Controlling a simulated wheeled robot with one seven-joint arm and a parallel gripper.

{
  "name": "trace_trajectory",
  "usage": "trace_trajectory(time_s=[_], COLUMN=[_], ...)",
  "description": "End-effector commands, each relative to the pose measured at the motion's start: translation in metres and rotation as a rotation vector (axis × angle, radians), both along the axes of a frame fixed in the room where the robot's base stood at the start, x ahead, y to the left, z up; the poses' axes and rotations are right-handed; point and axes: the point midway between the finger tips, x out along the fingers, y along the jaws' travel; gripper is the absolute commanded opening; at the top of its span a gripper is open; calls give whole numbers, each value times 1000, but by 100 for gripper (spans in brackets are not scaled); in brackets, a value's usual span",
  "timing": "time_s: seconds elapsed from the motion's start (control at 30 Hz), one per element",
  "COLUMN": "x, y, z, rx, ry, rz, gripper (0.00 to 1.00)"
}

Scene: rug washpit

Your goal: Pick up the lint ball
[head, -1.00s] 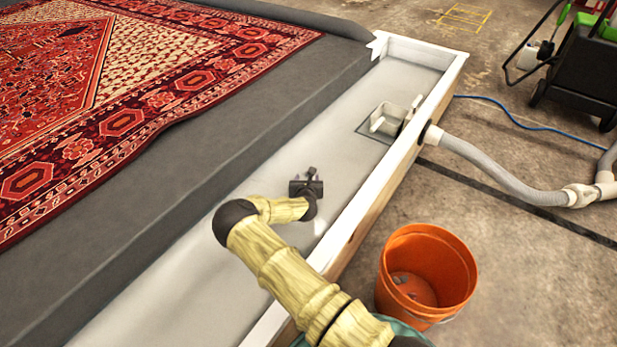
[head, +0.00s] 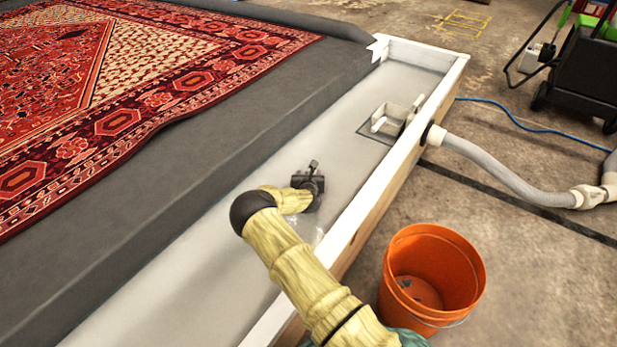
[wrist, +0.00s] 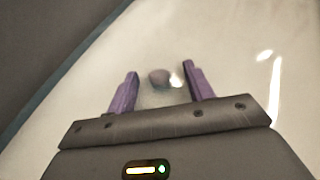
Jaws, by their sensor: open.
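The lint ball (wrist: 159,77) is a small grey-brown lump on the pale trough floor in the wrist view. It lies just past my gripper's fingertips, roughly midway between their lines. My gripper (wrist: 158,82) is open, its two purple fingers apart with nothing held between them. In the head view my gripper (head: 309,184) is low in the white trough (head: 200,275), pointing down. The lint ball is hidden there behind my gripper and arm.
The trough's white rim and wooden side (head: 375,205) run close to the right of my arm. A drain fitting (head: 390,118) stands farther along the trough. An orange bucket (head: 455,255) is outside on the concrete. A grey ledge with a red rug (head: 110,122) lies left.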

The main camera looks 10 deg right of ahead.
Motion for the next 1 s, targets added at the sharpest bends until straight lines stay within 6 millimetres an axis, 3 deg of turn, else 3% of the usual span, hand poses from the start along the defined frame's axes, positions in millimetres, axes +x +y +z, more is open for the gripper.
trace_trajectory(time_s=[0.33,0.6,1.0], x=[0,0,0], y=[0,0,0], z=[0,0,0], rx=[0,0,0], ry=[0,0,0], rz=[0,0,0], gripper=[52,4,2])
